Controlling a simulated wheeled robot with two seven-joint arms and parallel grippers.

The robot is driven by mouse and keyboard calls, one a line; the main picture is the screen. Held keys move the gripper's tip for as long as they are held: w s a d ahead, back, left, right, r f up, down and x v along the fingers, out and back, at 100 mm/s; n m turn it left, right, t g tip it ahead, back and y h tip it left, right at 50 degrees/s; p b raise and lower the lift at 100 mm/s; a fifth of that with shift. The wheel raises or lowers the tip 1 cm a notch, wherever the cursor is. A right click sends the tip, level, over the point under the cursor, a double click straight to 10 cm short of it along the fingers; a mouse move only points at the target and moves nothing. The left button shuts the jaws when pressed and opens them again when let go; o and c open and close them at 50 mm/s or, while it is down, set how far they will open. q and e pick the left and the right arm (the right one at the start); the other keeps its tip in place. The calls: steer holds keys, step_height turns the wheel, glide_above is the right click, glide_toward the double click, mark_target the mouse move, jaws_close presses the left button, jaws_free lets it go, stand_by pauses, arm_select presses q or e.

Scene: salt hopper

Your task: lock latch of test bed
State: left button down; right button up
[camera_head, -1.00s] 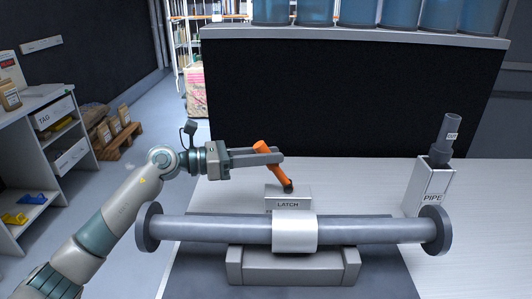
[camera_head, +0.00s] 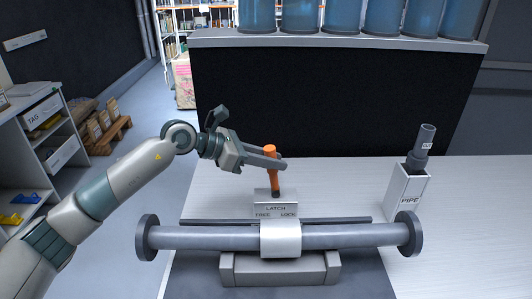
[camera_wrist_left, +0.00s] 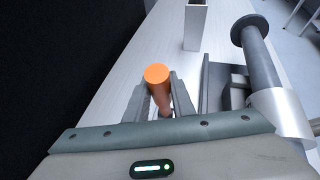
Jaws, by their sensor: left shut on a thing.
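The latch is a light grey block (camera_head: 275,203) marked LATCH, with FREE on its left and LOCK on its right. Its orange handle (camera_head: 270,153) stands nearly upright, its top leaning slightly left. My left gripper (camera_head: 279,162) is shut on the handle below its top. In the left wrist view the round orange handle top (camera_wrist_left: 156,73) shows between the two fingers (camera_wrist_left: 160,97). The test bed holds a grey flanged pipe (camera_head: 200,237) lying level under a pale clamp band (camera_head: 281,239). My right gripper is not in view.
A white box marked PIPE (camera_head: 407,190) with an upright grey tube (camera_head: 422,146) stands at the right. A dark panel (camera_head: 320,95) rises behind the bench, with blue containers (camera_head: 300,14) above. The white bench top (camera_head: 465,210) is clear at the right.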

arm_select(q)
steer(key=d+f+m+y+b, duration=0.1)
steer(key=d+f+y+b, duration=0.1)
steer(key=d+y, duration=0.5)
steer(key=shift+d+g+y, duration=0.15)
steer(key=shift+g+y, duration=0.15)
steer(key=shift+y, duration=0.3)
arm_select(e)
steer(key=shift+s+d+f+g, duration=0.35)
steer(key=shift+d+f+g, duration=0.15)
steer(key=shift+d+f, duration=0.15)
arm_select(q)
steer(key=c, duration=1.9)
jaws_free()
steer(key=o, duration=0.4)
steer(key=shift+d+f, duration=0.1)
steer(key=shift+d, duration=0.05)
steer(key=b+v, duration=0.3)
steer(key=v, duration=1.4)
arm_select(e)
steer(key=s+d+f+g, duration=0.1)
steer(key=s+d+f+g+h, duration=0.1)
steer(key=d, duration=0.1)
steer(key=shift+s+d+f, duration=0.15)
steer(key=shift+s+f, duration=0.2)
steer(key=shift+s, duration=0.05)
